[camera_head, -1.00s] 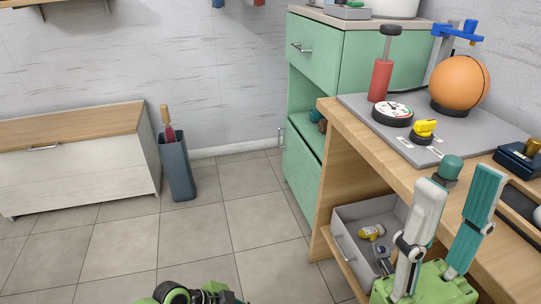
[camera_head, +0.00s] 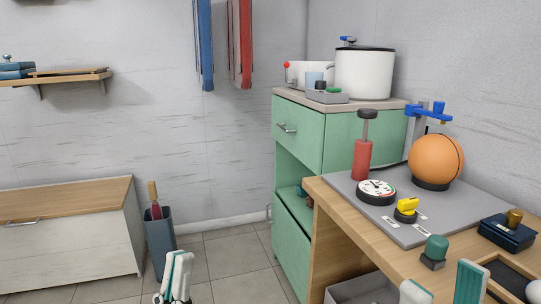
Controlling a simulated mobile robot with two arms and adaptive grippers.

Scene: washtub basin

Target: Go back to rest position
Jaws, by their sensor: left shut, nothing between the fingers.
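My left gripper (camera_head: 178,268) shows at the bottom, left of centre, in front of the dark bin. Its white and teal fingers are together with nothing between them. My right gripper (camera_head: 442,280) shows at the bottom right, in front of the wooden workbench (camera_head: 318,240). Its two fingers stand apart and the gap looks empty; its lower part is cut off by the picture edge.
The bench holds a grey mat (camera_head: 341,181) with a red pump (camera_head: 362,155), a gauge (camera_head: 376,191) and an orange ball (camera_head: 436,159). A green cabinet (camera_head: 296,125) stands behind it. A bin (camera_head: 159,243) and low chest (camera_head: 75,245) stand left, with floor between.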

